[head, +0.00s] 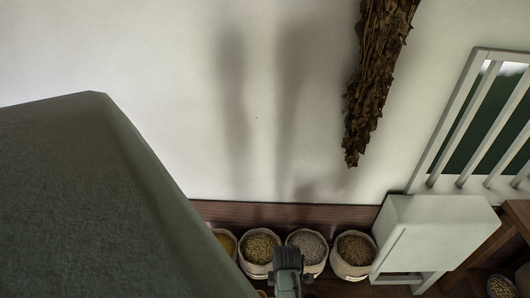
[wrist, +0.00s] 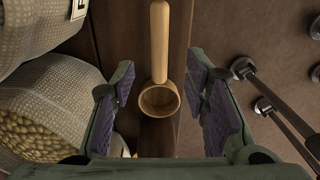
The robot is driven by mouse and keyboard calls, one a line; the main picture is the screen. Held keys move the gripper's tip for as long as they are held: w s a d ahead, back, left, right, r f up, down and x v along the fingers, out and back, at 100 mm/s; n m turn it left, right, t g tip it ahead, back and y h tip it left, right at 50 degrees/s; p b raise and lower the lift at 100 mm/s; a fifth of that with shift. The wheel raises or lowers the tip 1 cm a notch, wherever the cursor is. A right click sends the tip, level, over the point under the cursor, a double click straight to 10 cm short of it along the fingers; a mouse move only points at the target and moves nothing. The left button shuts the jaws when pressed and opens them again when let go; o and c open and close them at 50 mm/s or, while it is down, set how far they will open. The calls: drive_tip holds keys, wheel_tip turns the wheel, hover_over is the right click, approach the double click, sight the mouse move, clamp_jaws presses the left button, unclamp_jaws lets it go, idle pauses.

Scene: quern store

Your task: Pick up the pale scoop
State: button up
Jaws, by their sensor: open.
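The pale scoop (wrist: 159,101), light wood with a round bowl and a straight handle, shows in the middle of the wrist view. Its handle points to the top of the picture, and its bowl faces me. My gripper (wrist: 164,78) is open, with one purple-padded finger on each side of the scoop. Both fingers look apart from it; how far the scoop lies beyond the fingertips is hard to tell. In the head view my gripper (head: 287,284) is at the bottom, in front of the sacks, and I cannot make out the scoop there.
Several sacks of grain, such as one sack (head: 351,274), stand along the wall. A sack of beans (wrist: 50,110) is close to the left finger in the wrist view. Dark-handled metal utensils (wrist: 262,107) lie at right. A white cabinet (head: 425,226) stands right of the sacks.

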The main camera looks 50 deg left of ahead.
drive_tip(key=shift+w+d+f+p, duration=0.1)
drive_tip(key=shift+f+p, duration=0.2)
drive_tip(key=shift+f, duration=3.3)
drive_tip(key=shift+c, duration=0.3)
clamp_jaws()
